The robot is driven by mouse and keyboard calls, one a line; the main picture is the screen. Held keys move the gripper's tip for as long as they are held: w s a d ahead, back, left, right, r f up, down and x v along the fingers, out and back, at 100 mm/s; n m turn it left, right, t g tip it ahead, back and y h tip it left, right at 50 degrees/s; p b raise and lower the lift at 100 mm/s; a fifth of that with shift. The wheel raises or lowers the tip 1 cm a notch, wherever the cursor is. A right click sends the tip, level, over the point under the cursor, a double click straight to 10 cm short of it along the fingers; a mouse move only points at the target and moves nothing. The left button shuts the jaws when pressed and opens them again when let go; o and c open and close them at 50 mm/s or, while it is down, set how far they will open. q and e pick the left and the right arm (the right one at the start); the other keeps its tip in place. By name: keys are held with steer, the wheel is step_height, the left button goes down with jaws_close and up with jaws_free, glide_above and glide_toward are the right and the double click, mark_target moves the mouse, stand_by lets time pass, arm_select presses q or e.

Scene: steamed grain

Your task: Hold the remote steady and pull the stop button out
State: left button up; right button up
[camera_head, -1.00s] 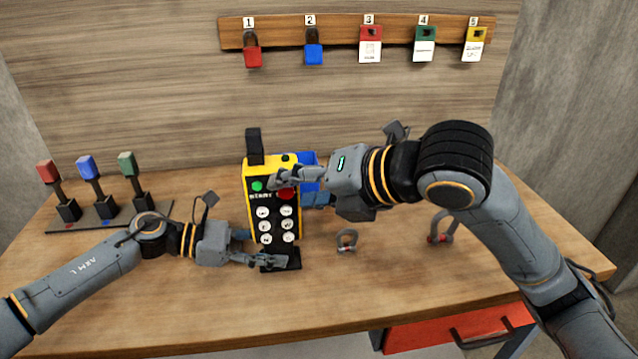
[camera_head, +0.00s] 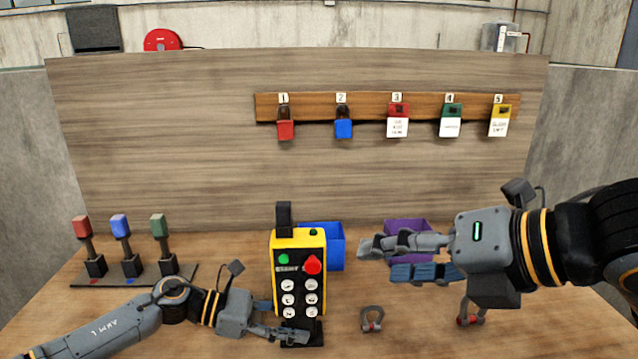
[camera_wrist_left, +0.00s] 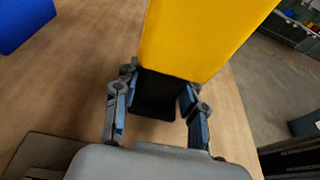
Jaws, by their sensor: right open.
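The yellow remote (camera_head: 276,262) stands upright on a black base (camera_head: 318,331). Its red stop button (camera_head: 313,265) is at the upper right of its front face, beside a green button (camera_head: 284,259). How far the red button sticks out is hard to tell. My left gripper (camera_head: 285,318) has its fingers on both sides of the remote's lower end. In the left wrist view its fingers (camera_wrist_left: 155,108) flank the black lower part under the remote's yellow side (camera_wrist_left: 200,35). My right gripper (camera_head: 400,256) is open and empty, right of the remote and clear of the button.
Three levers, red, blue (camera_head: 126,240) and green, stand at the left. A blue bin (camera_head: 336,250) is behind the remote and a purple bin (camera_head: 405,226) behind my right gripper. Shackles (camera_head: 372,317) lie at the front right. Several padlocks hang on a wooden rail (camera_head: 370,105).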

arm_select(q)
steer(key=o, duration=0.5)
